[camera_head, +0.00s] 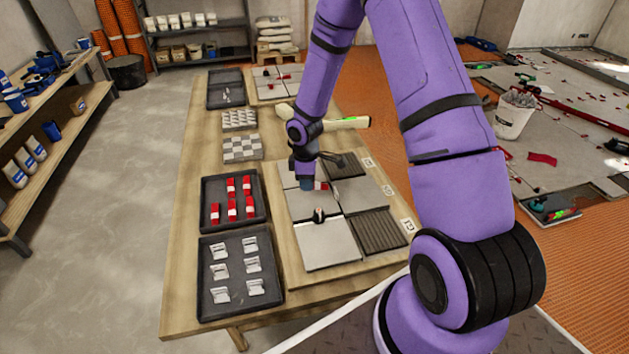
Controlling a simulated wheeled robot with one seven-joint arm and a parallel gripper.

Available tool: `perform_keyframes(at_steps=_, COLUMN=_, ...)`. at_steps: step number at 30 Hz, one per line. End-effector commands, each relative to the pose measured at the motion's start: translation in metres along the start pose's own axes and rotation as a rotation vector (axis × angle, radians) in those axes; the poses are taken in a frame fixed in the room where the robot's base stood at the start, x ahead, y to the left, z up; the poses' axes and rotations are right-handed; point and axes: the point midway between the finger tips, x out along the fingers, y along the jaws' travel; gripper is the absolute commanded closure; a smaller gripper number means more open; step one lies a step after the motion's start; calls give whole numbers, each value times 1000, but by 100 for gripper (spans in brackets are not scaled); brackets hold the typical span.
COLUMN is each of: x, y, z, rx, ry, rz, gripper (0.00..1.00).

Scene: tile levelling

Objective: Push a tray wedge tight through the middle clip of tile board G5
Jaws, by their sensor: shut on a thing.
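The tile board (283,235) lies on the wooden table, with pale tiles and darker ribbed tiles on it. Tags stand along its right edge; the nearest tag (407,225) is too small to read surely. My gripper (311,186) is low over the board's middle, shut on a red wedge (321,186) at a joint between tiles. The clip there is mostly hidden, so I cannot tell how far the wedge is in it. A nearer clip (319,214) with a dark top stands at another joint. The wedge tray (207,186) left of the board holds several red wedges.
A dark tray (204,310) of pale metal clips lies in front of the wedge tray. Behind are tile-sample boards (243,148), a pale-handled tool (345,122), dark trays and another tile board (263,92). A white bucket (513,115) stands on the floor at right.

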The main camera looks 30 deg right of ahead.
Motion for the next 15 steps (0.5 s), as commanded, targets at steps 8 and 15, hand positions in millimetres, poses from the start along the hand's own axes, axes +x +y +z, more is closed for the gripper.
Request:
perform_keyframes(at_steps=8, x=3, y=0, z=12, rx=-310, ry=12, rz=8, gripper=97)
perform_keyframes(at_steps=15, x=16, y=0, z=12, rx=-322, ry=11, rz=7, gripper=97)
